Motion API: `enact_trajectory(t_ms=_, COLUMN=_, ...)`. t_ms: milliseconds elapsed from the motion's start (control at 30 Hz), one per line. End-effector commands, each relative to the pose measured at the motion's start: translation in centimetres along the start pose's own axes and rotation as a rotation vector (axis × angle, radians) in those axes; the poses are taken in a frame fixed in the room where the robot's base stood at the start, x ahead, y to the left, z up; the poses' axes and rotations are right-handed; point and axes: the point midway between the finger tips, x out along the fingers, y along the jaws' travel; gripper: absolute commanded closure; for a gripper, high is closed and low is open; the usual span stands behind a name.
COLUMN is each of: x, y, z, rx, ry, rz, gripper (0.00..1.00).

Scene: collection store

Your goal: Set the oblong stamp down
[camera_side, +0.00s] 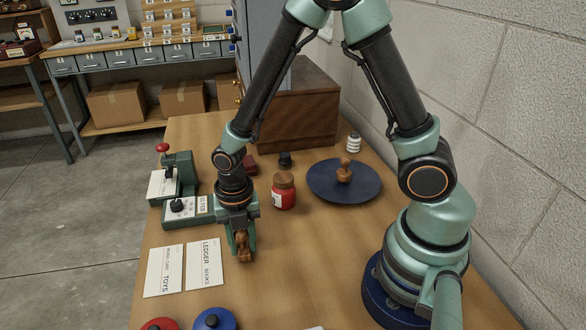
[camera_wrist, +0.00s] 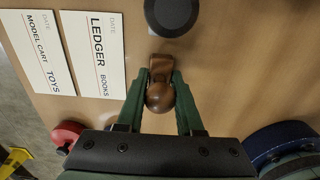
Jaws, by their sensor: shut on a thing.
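My gripper (camera_side: 241,239) points down over the front part of the wooden table, just right of the two paper cards. It is shut on a brown wooden stamp (camera_side: 244,253) with a round knob, which also shows between the green fingers in the wrist view (camera_wrist: 160,95). I cannot tell whether the stamp's underside touches the table. Another wooden stamp (camera_side: 345,172) stands upright on a dark blue round plate (camera_side: 322,187) to the right.
A ledger card (camera_side: 204,264) and a toys card (camera_side: 164,271) lie left of my gripper. A red jar (camera_side: 283,196) stands behind it, with a green press (camera_side: 179,176) at left. Red (camera_side: 160,324) and blue (camera_side: 214,320) round things sit at the front edge. Bare table lies to the right.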

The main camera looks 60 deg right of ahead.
Motion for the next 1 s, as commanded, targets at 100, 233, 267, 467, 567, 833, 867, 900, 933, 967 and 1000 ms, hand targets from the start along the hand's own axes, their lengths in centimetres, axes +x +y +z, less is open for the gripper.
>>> enact_trajectory(t_ms=100, x=0.86, y=-0.02, z=-0.01, rx=0.000, ry=0.000, rz=0.000, gripper=1.00)
enact_trajectory(t_ms=233, x=0.95, y=0.01, z=0.01, rx=0.000, ry=-0.001, rz=0.001, gripper=1.00)
enact_trajectory(t_ms=267, x=0.94, y=0.01, z=0.01, rx=0.000, ry=-0.001, rz=0.001, gripper=1.00)
enact_trajectory(t_ms=467, x=1.12, y=-0.01, z=-0.01, rx=0.000, ry=0.000, rz=0.000, gripper=1.00)
enact_trajectory(t_ms=567, x=1.22, y=-0.01, z=-0.01, rx=0.000, ry=0.000, rz=0.000, gripper=0.45)
enact_trajectory(t_ms=833, x=1.19, y=0.00, z=0.00, rx=0.000, ry=0.000, rz=0.000, gripper=0.34)
enact_trajectory(t_ms=867, x=1.19, y=0.00, z=0.00, rx=0.000, ry=0.000, rz=0.000, gripper=0.34)
enact_trajectory(t_ms=900, x=1.16, y=0.00, z=0.00, rx=0.000, ry=0.000, rz=0.000, gripper=0.34)
enact_trajectory(t_ms=933, x=1.10, y=0.01, z=0.01, rx=0.000, ry=0.000, rz=0.001, gripper=0.34)
enact_trajectory(t_ms=967, x=1.00, y=0.02, z=0.01, rx=0.000, ry=-0.001, rz=0.001, gripper=0.34)
enact_trajectory(t_ms=1000, x=0.80, y=0.04, z=0.03, rx=0.000, ry=-0.001, rz=0.002, gripper=0.34)
